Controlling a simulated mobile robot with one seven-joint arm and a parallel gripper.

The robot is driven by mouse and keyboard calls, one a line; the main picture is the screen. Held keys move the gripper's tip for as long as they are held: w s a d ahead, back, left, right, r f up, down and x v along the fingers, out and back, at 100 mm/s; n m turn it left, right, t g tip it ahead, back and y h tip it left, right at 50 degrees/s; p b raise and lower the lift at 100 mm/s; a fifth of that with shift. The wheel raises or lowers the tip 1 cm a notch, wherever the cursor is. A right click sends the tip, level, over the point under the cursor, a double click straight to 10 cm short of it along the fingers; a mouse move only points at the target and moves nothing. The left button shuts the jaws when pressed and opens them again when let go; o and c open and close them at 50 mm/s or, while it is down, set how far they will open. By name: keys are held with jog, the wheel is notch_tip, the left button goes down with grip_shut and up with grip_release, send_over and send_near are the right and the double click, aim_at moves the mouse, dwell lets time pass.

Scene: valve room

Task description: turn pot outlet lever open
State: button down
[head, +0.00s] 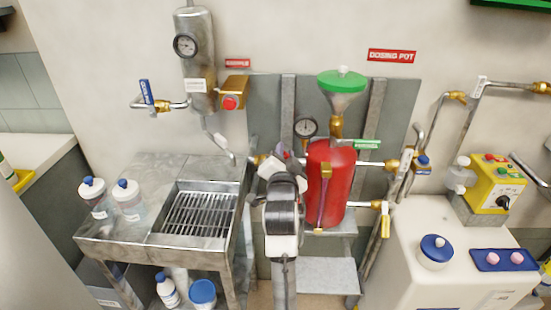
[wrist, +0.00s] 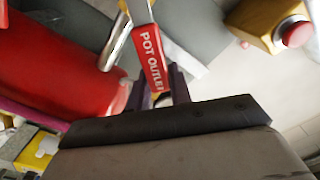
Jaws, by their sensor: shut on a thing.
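The red pot outlet lever (wrist: 150,52), with white lettering reading "POT OUTLET", shows in the wrist view. Its lower end lies between the two dark fingers of my gripper (wrist: 157,88), which is shut on it. The red dosing pot (head: 335,185) stands right of my arm in the head view, under a funnel with a green lid (head: 342,80). It also fills the left of the wrist view (wrist: 60,65). In the head view my own wrist and arm hide most of the lever and the fingertips.
A metal sink with a grate (head: 200,215) stands left of my arm, with two bottles on its left side. A white tank (head: 460,265) and yellow control box (head: 492,185) stand at right.

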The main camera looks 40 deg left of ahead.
notch_tip(320, 180, down, 7)
jog(key=w+d+m+b, duration=0.1)
jog(key=d+m+b, duration=0.1)
jog(key=m+b, duration=0.3)
jog(key=shift+w+d+r+m+b, duration=0.15)
jog(key=shift+w+d+m+b, duration=0.15)
jog(key=shift+m, duration=2)
jog(key=shift+a, duration=0.1)
jog(key=c, duration=1.3)
grip_release()
jog(key=shift+o, duration=0.2)
jog(key=shift+s, duration=0.1)
